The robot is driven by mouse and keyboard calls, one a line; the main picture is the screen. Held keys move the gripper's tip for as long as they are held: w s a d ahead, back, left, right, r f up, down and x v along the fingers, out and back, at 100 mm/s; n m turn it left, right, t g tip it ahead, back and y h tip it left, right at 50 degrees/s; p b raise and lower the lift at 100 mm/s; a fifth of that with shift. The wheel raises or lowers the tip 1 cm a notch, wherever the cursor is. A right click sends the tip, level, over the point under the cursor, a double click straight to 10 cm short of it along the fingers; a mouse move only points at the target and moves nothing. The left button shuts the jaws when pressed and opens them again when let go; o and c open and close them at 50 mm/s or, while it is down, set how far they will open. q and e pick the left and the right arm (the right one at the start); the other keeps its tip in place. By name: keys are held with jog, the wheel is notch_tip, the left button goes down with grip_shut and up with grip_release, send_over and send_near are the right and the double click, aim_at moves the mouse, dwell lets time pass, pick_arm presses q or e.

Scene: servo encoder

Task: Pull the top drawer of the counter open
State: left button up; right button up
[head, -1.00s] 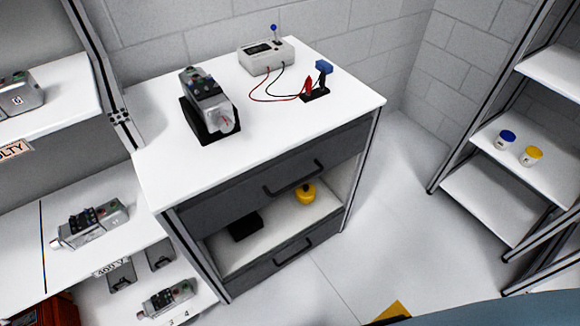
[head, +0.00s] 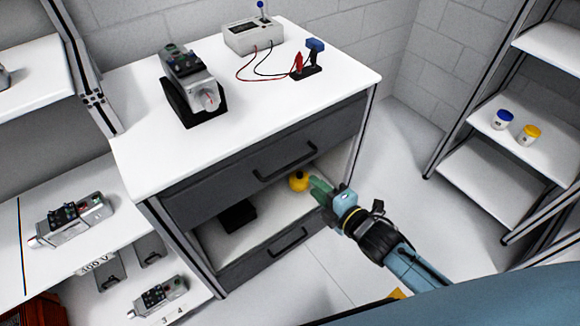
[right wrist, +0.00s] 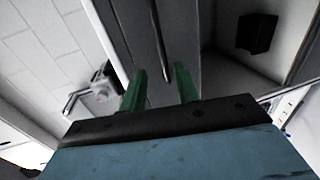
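The counter (head: 130,150) has a white top and a dark grey top drawer (head: 215,175), which looks closed. The drawer's black bar handle (head: 286,162) is on its front. My right gripper (head: 318,186) has green fingers and is in front of the counter, to the right of and below the handle in the head view. In the right wrist view the two fingers (right wrist: 160,86) stand apart with nothing between their tips. The handle (right wrist: 158,45) shows beyond them, apart from the tips, with the drawer front around it. My left gripper is not in view.
A device (head: 190,85) and a meter (head: 252,36) stand on top. Shelves (head: 490,190) stand at the right, with clear floor between.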

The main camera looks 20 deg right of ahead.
aim_at(292, 167)
jog(key=b+x, duration=0.2)
jog(key=x, duration=1)
jog(key=shift+w, duration=0.1)
jog(key=shift+c, duration=0.5)
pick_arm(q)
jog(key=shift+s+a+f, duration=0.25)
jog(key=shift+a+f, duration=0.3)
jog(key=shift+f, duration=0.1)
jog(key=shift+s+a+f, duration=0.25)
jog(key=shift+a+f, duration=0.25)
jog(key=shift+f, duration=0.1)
pick_arm(e)
grip_shut()
